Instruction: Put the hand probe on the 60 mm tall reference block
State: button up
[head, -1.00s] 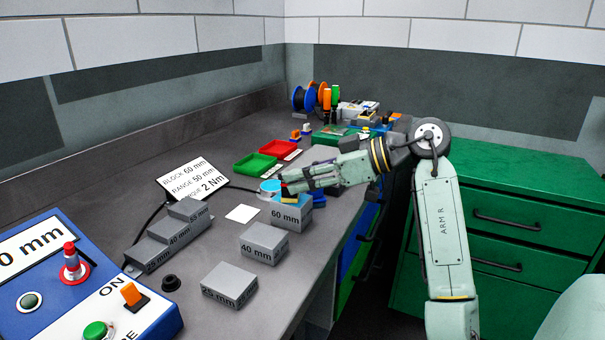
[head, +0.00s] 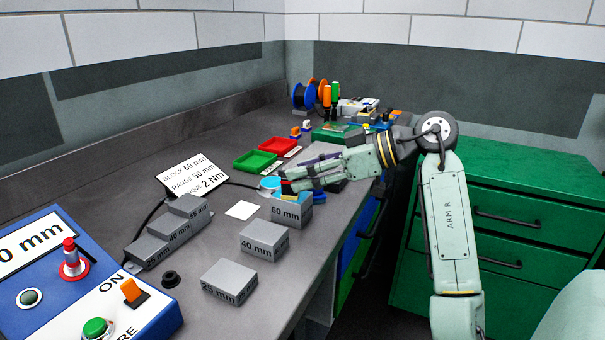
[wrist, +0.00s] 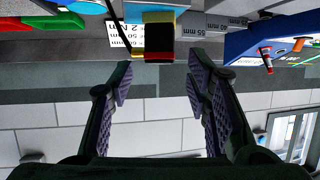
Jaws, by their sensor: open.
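The 60 mm block (head: 291,213) is grey and stands on the bench as the farthest of the three labelled blocks. The hand probe (wrist: 158,48), with a black and red end and a yellow band, shows in the wrist view just beyond my fingertips. In the head view, its dark and red end (head: 285,187) appears over the block's top, partly hidden by my fingers; I cannot tell exactly how it touches the block. My gripper (wrist: 158,82) is open, its two fingers apart with nothing between them. In the head view my gripper (head: 292,181) is just above and right of the probe.
The 40 mm block (head: 264,242) and 25 mm block (head: 229,282) stand nearer. A stepped grey block (head: 168,235), a white card (head: 241,210) and a sign (head: 196,174) lie left. Green (head: 254,161) and red (head: 278,145) trays stand behind. A blue console (head: 60,235) fills the front left.

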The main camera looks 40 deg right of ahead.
jog(key=b+v, duration=0.1)
jog(key=v, duration=1)
jog(key=shift+b, duration=0.3)
